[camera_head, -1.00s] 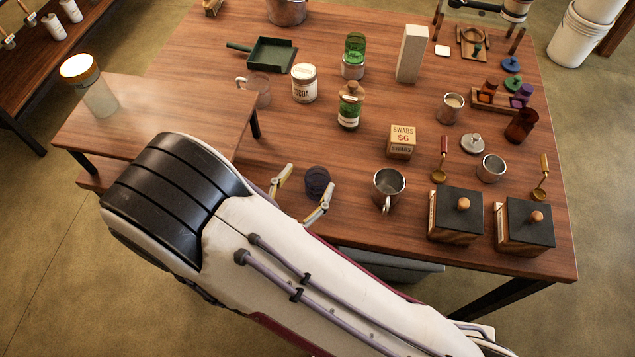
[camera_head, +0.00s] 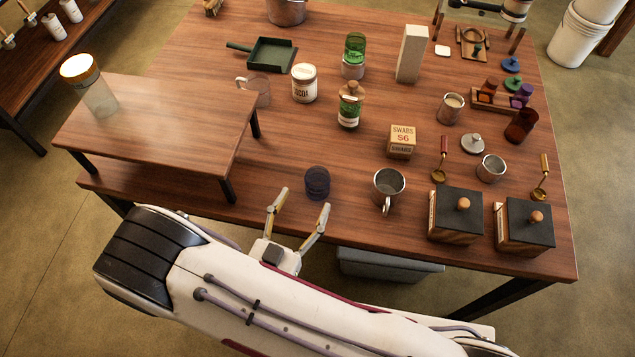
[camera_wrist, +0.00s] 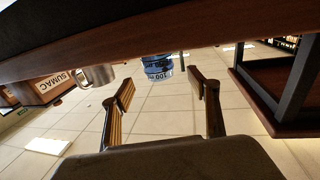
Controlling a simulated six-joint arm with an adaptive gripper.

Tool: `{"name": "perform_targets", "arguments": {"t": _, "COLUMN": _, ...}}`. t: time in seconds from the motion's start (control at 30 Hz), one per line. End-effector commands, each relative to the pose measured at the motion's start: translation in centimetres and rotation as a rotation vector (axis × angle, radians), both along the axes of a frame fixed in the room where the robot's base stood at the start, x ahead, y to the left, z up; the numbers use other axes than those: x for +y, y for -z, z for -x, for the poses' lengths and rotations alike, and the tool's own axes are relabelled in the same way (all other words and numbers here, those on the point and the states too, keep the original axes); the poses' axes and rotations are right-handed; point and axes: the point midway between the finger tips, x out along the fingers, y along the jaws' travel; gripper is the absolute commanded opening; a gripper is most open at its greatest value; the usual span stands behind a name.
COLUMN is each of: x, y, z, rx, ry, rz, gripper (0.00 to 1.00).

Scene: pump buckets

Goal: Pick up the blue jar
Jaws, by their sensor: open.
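The small dark blue jar (camera_head: 317,182) stands upright near the front edge of the table, left of a metal mug. My gripper (camera_head: 305,198) is open and empty at the table's front edge, on the near side of the jar. Its fingertips stop short of the jar and do not enclose it. In the wrist view the blue jar (camera_wrist: 158,67) shows beyond and between the two open fingers of my gripper (camera_wrist: 160,80), with light markings on it.
The metal mug (camera_head: 388,187) stands right of the jar, with the swabs box (camera_head: 401,142) behind it. A raised wooden shelf (camera_head: 165,135) is at the left. Two black-lidded boxes, one of them here (camera_head: 455,213), stand at the front right.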

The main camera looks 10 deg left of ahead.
Motion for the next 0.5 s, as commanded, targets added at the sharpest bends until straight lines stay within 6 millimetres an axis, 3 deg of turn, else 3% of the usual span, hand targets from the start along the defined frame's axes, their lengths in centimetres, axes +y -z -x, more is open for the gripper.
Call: {"name": "perform_targets", "arguments": {"t": 0.5, "x": -0.5, "y": 0.0, "z": -2.4, "rx": 0.000, "ry": 0.001, "rz": 0.000, "gripper": 0.60}}
